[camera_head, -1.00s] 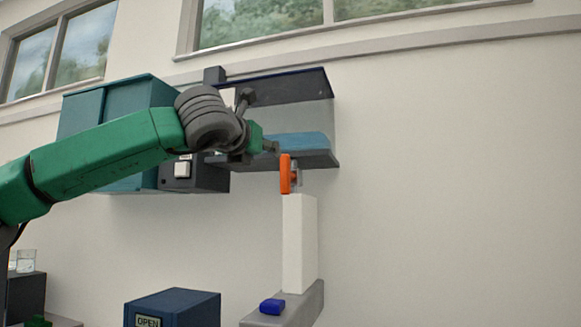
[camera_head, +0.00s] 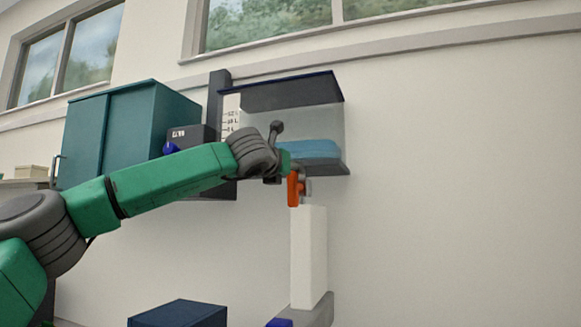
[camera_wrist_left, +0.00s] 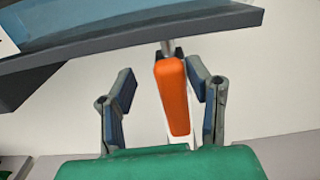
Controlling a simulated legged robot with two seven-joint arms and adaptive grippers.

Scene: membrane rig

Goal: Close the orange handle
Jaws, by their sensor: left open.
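In the left wrist view the orange handle (camera_wrist_left: 173,96) points down from a metal stem, between the two fingers. My left gripper (camera_wrist_left: 163,92) is open around it, with the handle nearer the right finger; I cannot tell whether they touch. In the head view the left gripper (camera_head: 290,173) is at the handle's upper part, its fingers hard to make out. My right gripper is not in view.
The clear tank (camera_head: 318,125) with blue liquid sits above the handle on the wall. The white block (camera_head: 309,255) stands below. A teal cabinet (camera_head: 130,130) and a dark box (camera_head: 190,137) are to the left. A blue box (camera_head: 180,314) is low in front. The right wall is clear.

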